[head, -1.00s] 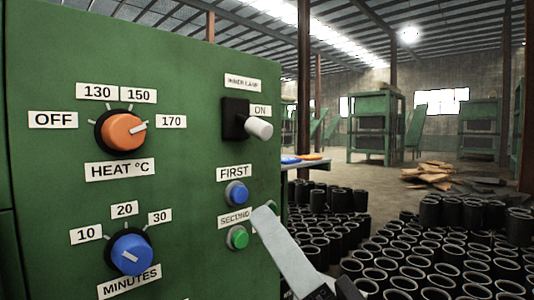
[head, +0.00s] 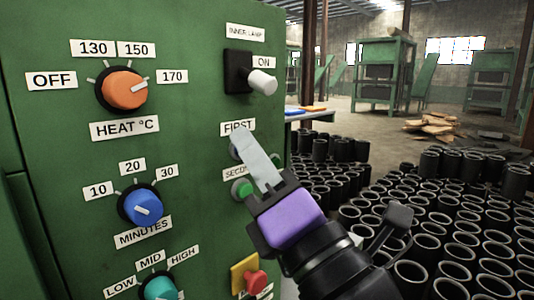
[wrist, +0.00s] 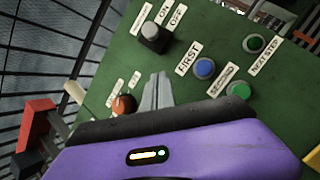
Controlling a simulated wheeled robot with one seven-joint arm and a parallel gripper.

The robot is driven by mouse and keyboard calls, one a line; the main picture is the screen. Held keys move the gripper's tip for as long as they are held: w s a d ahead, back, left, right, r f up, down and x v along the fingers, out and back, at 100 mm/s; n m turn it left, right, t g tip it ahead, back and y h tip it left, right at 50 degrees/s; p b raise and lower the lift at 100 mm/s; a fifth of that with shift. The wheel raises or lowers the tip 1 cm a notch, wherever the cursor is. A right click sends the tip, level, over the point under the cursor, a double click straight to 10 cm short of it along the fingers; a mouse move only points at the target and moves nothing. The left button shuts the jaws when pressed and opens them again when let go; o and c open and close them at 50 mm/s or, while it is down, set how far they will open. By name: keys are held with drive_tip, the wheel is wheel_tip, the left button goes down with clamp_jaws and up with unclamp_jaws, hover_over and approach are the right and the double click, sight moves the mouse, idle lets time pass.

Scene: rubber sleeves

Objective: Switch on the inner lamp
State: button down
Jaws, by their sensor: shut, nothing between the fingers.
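The inner lamp switch is a black block with a pale lever (head: 262,82), high on the right of the green panel (head: 60,130). Its lever sticks out toward the lower right, beside the ON label (head: 264,62). In the wrist view the switch (wrist: 153,38) is at upper left, with ON and OFF labels beside it. My gripper (head: 242,141) is shut and empty, with grey fingers pointing up. It is below the switch and apart from it, largely hiding the blue FIRST button in the head view. In the wrist view its fingertips (wrist: 157,78) show below the switch.
The panel also holds an orange heat knob (head: 124,90), a blue minutes knob (head: 141,206), a green SECOND button (head: 242,189) and a red knob (head: 256,283). Many black sleeves (head: 455,236) cover the floor to the right.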

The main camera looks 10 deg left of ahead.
sight(253, 80)
drive_tip(key=shift+w+d+r+p, duration=0.15)
drive_tip(key=shift+w+r+p, duration=0.4)
drive_tip(key=shift+w+r, duration=0.5)
drive_tip(key=shift+w+d+r+p, duration=0.15)
drive_tip(key=shift+w+r+p, duration=0.35)
drive_tip(key=shift+w+r, duration=0.5)
drive_tip(key=shift+r, duration=0.1)
